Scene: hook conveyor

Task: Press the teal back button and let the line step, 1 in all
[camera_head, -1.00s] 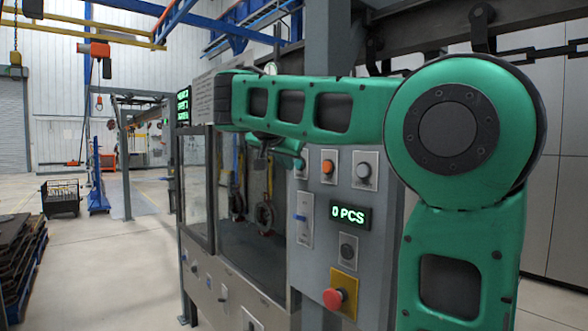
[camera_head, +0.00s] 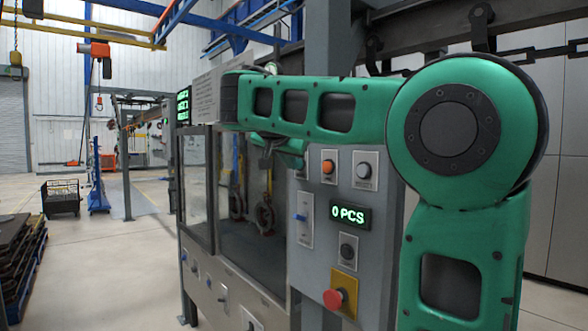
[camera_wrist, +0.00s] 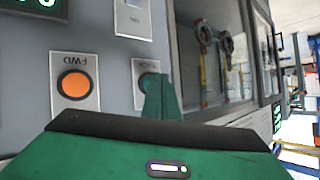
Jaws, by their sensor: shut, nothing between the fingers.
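The teal back button (camera_wrist: 143,82) shows in the wrist view, partly hidden behind my fingers. Its plate (camera_wrist: 139,66) is beside the orange FWD button (camera_wrist: 76,84), which also shows in the head view (camera_head: 328,166). My gripper (camera_wrist: 161,80) is shut and empty, with its fingertips over the right part of the teal button. I cannot tell whether they touch it. In the head view my gripper is mostly hidden by my arm. The counter display (camera_head: 349,215) reads 0 PCS.
A red stop button (camera_head: 334,299) on a yellow plate, a black knob (camera_head: 347,250) and a silver button (camera_head: 364,170) are on the grey panel. Rings hang on hooks (camera_head: 265,215) in the cabinet bay to the left. The overhead rail runs above my arm.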

